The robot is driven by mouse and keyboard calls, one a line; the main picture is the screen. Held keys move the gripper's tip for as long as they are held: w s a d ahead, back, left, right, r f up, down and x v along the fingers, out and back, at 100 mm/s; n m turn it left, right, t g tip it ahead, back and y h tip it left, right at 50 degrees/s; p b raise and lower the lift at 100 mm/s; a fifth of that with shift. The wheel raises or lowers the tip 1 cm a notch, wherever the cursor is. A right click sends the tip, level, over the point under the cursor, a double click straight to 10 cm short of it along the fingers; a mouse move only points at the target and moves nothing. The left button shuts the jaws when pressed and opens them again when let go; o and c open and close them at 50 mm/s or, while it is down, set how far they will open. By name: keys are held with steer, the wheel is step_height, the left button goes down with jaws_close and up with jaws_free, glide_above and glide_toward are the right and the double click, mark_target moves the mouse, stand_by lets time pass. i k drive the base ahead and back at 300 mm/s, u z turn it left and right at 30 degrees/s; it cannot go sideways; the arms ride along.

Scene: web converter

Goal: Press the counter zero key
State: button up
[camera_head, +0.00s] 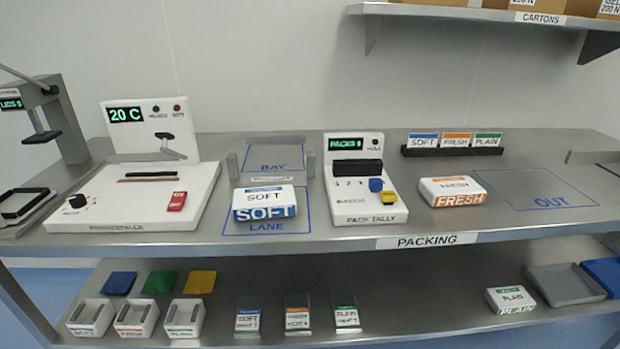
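The pack tally counter (352,214) is a white unit standing on the upper bench, right of the LANE outline. Its upright back panel has a small green-lit display (348,146) that seems to read PACKS and a digit too small to be sure of. A black block (357,168) sits below the display. On the sloped face are the printed numbers 1 2 3, a blue key or knob (376,185) and a yellow key (388,197) just below it. I cannot read which one is marked as zero. My gripper is not in view.
A SOFT pack (264,213) lies in LANE left of the counter, and a FRESH pack (453,200) lies to its right. A white sealer-like machine (100,205) showing 20 C stands further left. A card rack (455,151) stands behind right. The OUT area (545,190) is clear.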

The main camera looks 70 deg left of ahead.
mark_target(389, 196)
steer(key=u, duration=2.4)
